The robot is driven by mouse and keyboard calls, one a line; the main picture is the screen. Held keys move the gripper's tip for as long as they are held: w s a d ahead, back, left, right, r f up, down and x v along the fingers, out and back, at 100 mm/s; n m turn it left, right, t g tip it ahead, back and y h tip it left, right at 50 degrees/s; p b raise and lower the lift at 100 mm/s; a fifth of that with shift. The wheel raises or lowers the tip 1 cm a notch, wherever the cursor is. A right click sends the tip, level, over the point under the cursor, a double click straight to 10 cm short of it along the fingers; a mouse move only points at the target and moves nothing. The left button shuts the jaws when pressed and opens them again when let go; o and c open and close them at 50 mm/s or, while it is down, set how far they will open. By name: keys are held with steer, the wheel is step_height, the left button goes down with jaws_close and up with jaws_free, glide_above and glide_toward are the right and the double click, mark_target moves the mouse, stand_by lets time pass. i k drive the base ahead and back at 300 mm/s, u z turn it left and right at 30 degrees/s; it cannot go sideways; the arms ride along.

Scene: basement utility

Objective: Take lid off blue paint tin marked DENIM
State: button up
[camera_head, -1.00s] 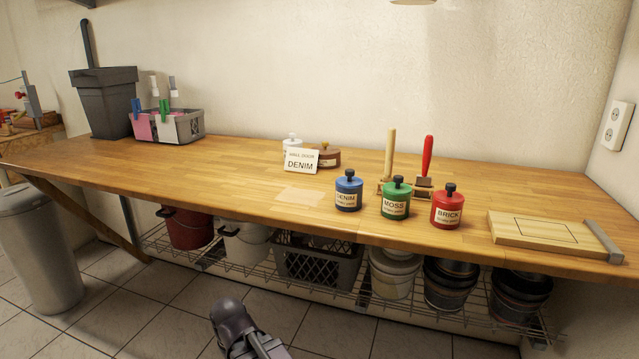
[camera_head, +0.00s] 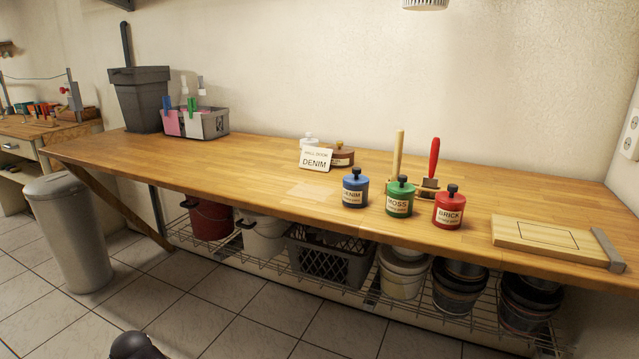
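The blue paint tin (camera_head: 355,191) marked DENIM stands upright near the front edge of the wooden workbench (camera_head: 240,166). Its lid (camera_head: 355,173), with a dark knob on top, is on it. A green tin (camera_head: 400,199) marked MOSS and a red tin (camera_head: 448,210) marked BRICK stand to its right, also lidded. A white card (camera_head: 316,160) reading DENIM stands behind and left of the blue tin. My gripper is not in view; only a dark piece of my arm shows at the bottom edge.
Two upright handled tools (camera_head: 432,168) stand behind the tins. A wooden board (camera_head: 548,240) with a grey end bar lies at right. A pale patch (camera_head: 313,191) lies left of the blue tin. A grey basket (camera_head: 200,122) stands at back left.

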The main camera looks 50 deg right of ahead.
mark_target(357, 178)
steer(key=u, duration=0.2)
steer(key=k, duration=0.7)
steer(key=z, duration=2.65)
steer(key=i, duration=0.3)
steer(key=u, duration=0.6)
